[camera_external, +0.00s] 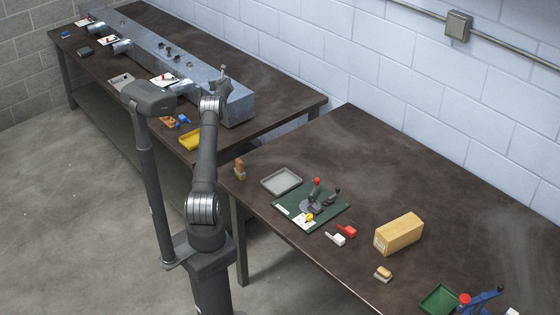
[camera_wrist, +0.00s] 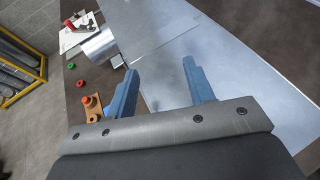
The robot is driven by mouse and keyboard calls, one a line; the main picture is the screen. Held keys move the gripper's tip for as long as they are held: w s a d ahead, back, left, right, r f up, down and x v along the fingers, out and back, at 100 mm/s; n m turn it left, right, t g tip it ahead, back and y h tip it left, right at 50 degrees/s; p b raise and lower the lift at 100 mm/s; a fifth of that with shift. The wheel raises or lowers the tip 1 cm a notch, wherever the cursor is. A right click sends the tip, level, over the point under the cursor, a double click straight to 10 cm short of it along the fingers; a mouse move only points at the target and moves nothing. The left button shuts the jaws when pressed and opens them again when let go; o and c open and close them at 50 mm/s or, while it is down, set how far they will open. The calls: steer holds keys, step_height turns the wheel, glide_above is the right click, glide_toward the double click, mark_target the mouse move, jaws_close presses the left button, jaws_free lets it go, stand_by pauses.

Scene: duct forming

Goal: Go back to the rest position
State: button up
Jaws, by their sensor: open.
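My gripper (camera_wrist: 161,66) shows in the wrist view with its two blue fingers spread apart. No object is held between them. Past the fingertips lies a flat, pale sheet-metal surface (camera_wrist: 240,85). In the external view my arm stands between the two benches, and its upper end is in front of the long metal duct (camera_external: 238,105) on the far bench. There the gripper is not clearly made out against the arm links.
The far bench (camera_external: 295,102) carries the duct, rolled metal pieces (camera_external: 122,47) and a yellow tray (camera_external: 191,139). The near bench (camera_external: 290,150) holds a green board (camera_external: 335,212), a grey tray (camera_external: 281,181) and a tan block (camera_external: 399,233). An orange piece (camera_wrist: 93,108) lies left of the fingers.

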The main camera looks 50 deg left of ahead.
steer(key=w+d+m+t, duration=0.1)
steer(key=w+d, duration=0.2)
steer(key=w+d+m+t+h, duration=0.1)
steer(key=w+d, duration=0.2)
steer(key=d, duration=0.1)
steer(key=w+d+m+t, duration=0.1)
steer(key=w+d, duration=0.2)
steer(key=shift+d+f+h, duration=0.15)
steer(key=shift+h, duration=0.15)
steer(key=w+d+m+t+h, duration=0.1)
steer(key=w+d, duration=0.2)
steer(key=d, duration=0.2)
steer(key=w+d+f+m+t+h, duration=0.1)
steer(key=w+d+m, duration=0.1)
steer(key=d, duration=0.4)
steer(key=shift+w+d+f+t+h, duration=0.15)
steer(key=shift+w+d+t+h, duration=0.2)
steer(key=shift+w, duration=0.55)
steer(key=shift+o, duration=0.2)
